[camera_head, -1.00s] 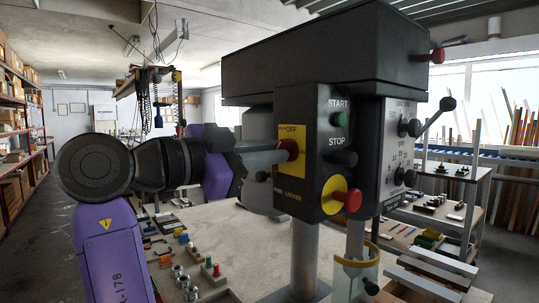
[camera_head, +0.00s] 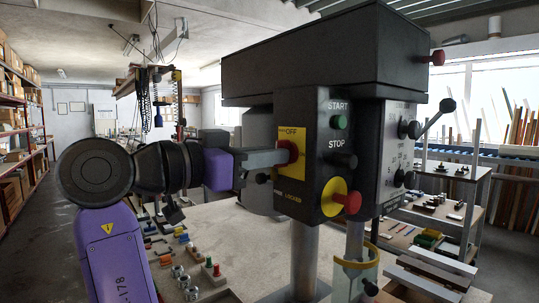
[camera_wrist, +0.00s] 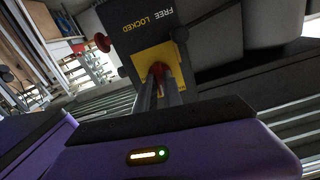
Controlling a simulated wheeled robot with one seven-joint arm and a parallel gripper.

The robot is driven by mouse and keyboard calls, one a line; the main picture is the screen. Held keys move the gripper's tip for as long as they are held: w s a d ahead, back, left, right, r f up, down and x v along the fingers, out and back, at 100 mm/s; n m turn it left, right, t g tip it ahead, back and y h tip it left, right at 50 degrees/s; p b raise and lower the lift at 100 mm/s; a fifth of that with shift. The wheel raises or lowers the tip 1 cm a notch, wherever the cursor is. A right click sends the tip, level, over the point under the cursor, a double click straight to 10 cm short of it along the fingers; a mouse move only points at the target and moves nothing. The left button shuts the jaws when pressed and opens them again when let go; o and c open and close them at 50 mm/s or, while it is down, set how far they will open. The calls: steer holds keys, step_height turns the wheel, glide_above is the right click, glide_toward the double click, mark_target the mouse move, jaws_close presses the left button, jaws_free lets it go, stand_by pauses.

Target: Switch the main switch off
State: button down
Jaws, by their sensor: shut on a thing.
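The main switch is a red knob (camera_head: 287,152) on a yellow plate (camera_head: 299,147) on the left part of the drill press's dark control panel. The word OFF is above it. My gripper (camera_head: 279,156) reaches it from the left, and its fingers are shut on the red knob. In the wrist view the two fingers (camera_wrist: 159,88) close around the red knob (camera_wrist: 158,70) in front of the yellow plate (camera_wrist: 141,62). The fingers hide part of the knob, so its exact setting cannot be read.
The panel (camera_head: 318,110) also carries a green START button (camera_head: 339,122), a black STOP button (camera_head: 343,159) and a red emergency knob (camera_head: 352,201) on yellow. A lever (camera_head: 436,115) sticks out right. Small parts lie on the table (camera_head: 250,250) below.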

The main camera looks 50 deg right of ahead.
steer(key=c, duration=1.5)
jaws_free()
steer(key=shift+a, duration=0.15)
steer(key=b+v, duration=0.1)
steer(key=v, duration=0.6)
steer(key=shift+w+a+b, duration=0.1)
steer(key=shift+a+b, duration=0.2)
steer(key=shift+b, duration=0.1)
